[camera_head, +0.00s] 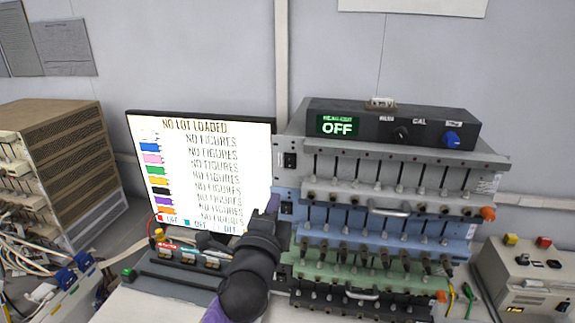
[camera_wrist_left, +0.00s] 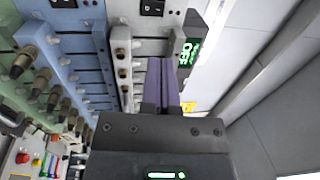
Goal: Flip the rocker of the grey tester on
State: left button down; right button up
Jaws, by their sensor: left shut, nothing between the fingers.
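The grey tester (camera_head: 400,190) is the top unit of a stacked rack, above a blue one. Its black rocker (camera_head: 290,160) sits at its left end. The rocker also shows at the top edge of the left wrist view (camera_wrist_left: 152,7); which way it is tipped is too small to tell. In the wrist view the fingers (camera_wrist_left: 162,68) point up beside the grey tester (camera_wrist_left: 127,45), apart from the rocker. My right gripper is out of view.
A blue tester (camera_head: 400,240) with its own rocker (camera_head: 287,208) and a green tester (camera_head: 370,275) lie below. A black readout box (camera_head: 360,125) on top reads OFF. A screen (camera_head: 200,170) reading NO LOT LOADED stands left. A beige box (camera_head: 525,275) stands right.

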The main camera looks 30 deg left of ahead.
aim_at(289, 158)
pick_arm(q)
jog(key=x, duration=1.2)
jog(key=shift+b, duration=0.35)
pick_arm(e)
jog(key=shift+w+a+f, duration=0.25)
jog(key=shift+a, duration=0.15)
